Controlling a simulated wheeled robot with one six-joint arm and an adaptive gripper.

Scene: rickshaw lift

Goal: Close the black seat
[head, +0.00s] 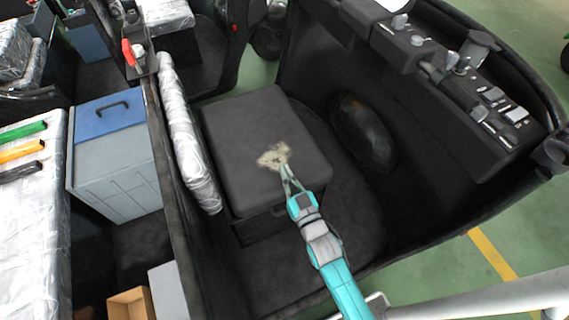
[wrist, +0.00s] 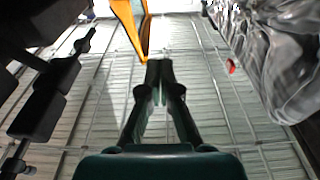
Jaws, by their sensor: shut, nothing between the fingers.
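The black seat (head: 245,125) is a square cushion with a pale worn patch on top. It lies flat over its dark box base in the middle of the head view, and no open gap shows. My gripper (head: 285,168) is shut and empty. Its tip appears over the seat's front part, by the worn patch; I cannot tell whether it touches. In the wrist view my gripper (wrist: 158,68) has its fingers together and points up toward the ceiling. The seat is not seen in the wrist view.
A plastic-wrapped backrest (head: 187,140) stands left of the seat. A black control panel (head: 455,80) and a dark side wall lie to the right. A grey box with a blue lid (head: 108,118) stands farther left. A yellow part (wrist: 132,25) hangs in the wrist view.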

